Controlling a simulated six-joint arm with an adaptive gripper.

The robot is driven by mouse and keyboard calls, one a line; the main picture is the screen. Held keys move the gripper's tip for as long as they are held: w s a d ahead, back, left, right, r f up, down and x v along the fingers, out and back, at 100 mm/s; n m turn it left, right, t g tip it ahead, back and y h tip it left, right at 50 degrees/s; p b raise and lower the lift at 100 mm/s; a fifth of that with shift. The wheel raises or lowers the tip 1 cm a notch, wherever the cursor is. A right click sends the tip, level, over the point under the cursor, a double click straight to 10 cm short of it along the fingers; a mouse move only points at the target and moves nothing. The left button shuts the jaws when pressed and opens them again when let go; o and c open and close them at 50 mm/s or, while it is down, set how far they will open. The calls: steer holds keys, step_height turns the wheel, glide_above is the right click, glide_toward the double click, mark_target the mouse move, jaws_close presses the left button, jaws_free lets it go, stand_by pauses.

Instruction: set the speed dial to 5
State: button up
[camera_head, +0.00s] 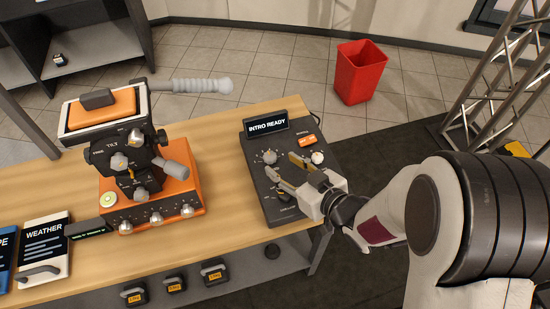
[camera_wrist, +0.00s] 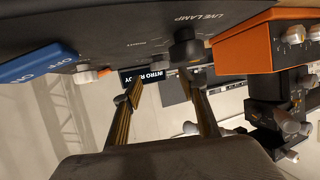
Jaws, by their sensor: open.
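A black control panel (camera_head: 262,143) sits at the right end of the wooden table. A grey round dial (camera_head: 270,157) with marks around it is on its left side, and a pale knob (camera_head: 317,157) is on its right. I cannot read which one is the speed dial or what value it shows. My gripper (camera_head: 281,165) is open and empty over the panel, its fingertips close to the grey dial; contact cannot be told. In the wrist view the gripper (camera_wrist: 160,78) has its fingers apart below a dark knob (camera_wrist: 187,50) on the panel. The gripper hides part of the panel.
A display reading INTRO READY (camera_head: 266,124) stands at the panel's back, near an orange button (camera_head: 306,141). A blue switch (camera_wrist: 35,63) shows in the wrist view. An orange camera-head rig (camera_head: 150,205) stands to the left. Bare table (camera_head: 225,160) lies between.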

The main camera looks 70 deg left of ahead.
mark_target(271, 157)
steer(key=shift+x, duration=2.4)
steer(key=c, duration=1.1)
